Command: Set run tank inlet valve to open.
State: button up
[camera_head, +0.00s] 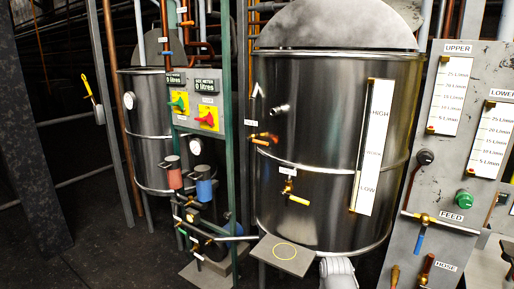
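A large steel tank (325,120) stands in the middle of the head view. On its left side is a small valve with an orange handle (264,139), under a small label. Lower on its front is a brass valve with a yellow handle (297,199), roughly level but slanting down to the right, under another label. These labels are too small to read, so I cannot tell which valve is the run tank inlet. A blue-handled valve (419,240) hangs downward below the FEED label on the right panel. My gripper is not in view.
A grey panel (398,250) with UPPER and LOWER gauges and a green knob (464,198) stands at right. A green frame (228,100) with red and green switches, pumps and pipes stands left of the tank. A small plate (283,255) juts out below the tank.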

aim_at(247, 139)
jog(key=u, duration=0.85)
jog(key=i, duration=1)
jog(key=z, duration=0.05)
